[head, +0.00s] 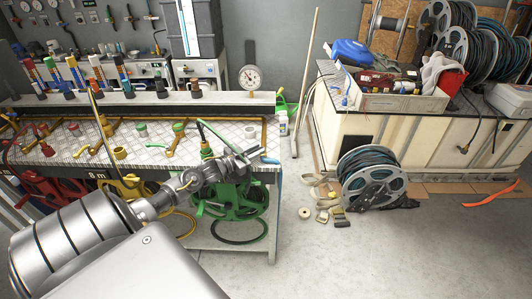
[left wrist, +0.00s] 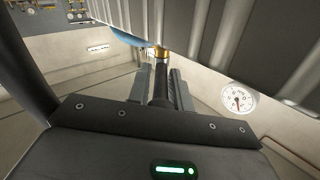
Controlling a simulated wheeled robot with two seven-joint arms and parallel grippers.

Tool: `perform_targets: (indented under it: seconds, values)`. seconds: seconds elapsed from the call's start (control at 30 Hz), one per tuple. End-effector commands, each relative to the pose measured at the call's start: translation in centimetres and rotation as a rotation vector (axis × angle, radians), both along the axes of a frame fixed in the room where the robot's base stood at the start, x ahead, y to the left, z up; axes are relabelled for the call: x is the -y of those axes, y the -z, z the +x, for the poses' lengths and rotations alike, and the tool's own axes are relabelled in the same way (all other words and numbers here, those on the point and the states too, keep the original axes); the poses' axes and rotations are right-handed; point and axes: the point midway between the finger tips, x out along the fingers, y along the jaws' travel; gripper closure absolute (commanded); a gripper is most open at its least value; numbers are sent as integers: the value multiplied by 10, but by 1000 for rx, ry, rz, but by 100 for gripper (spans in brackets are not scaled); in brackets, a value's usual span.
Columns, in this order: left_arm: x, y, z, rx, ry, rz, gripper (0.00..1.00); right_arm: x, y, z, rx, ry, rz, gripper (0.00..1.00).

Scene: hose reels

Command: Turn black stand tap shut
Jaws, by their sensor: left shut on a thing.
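My left gripper (head: 256,157) reaches over the right front end of the metal workbench (head: 258,131). In the left wrist view my left gripper (left wrist: 161,88) has its two grey fingers close on both sides of a black tap handle (left wrist: 161,82). A brass fitting (left wrist: 162,52) shows at the handle's far end. The gripper is shut on the handle. In the head view the gripper and arm hide the black tap, so I cannot tell its angle there. My right gripper is not in view.
Taps with yellow levers (head: 108,128) stand along the bench to the left. A green hose reel (head: 232,199) hangs below my gripper. A grey reel (head: 372,180) stands on the floor to the right, with clear floor in front.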

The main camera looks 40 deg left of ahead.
Motion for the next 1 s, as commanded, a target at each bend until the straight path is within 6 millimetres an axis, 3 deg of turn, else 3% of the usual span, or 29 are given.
perform_targets:
  seconds: [0.03,0.23,0.9,0.93,1.0]
  values:
    - [-5,4,0,1,21,6,100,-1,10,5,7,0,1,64]
    - [-8,3,1,0,113,5,100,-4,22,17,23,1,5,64]
    - [-7,0,3,1,173,3,100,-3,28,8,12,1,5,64]
    - [-7,0,3,1,173,3,78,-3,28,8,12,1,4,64]
    - [-7,0,3,1,174,3,69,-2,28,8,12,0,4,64]
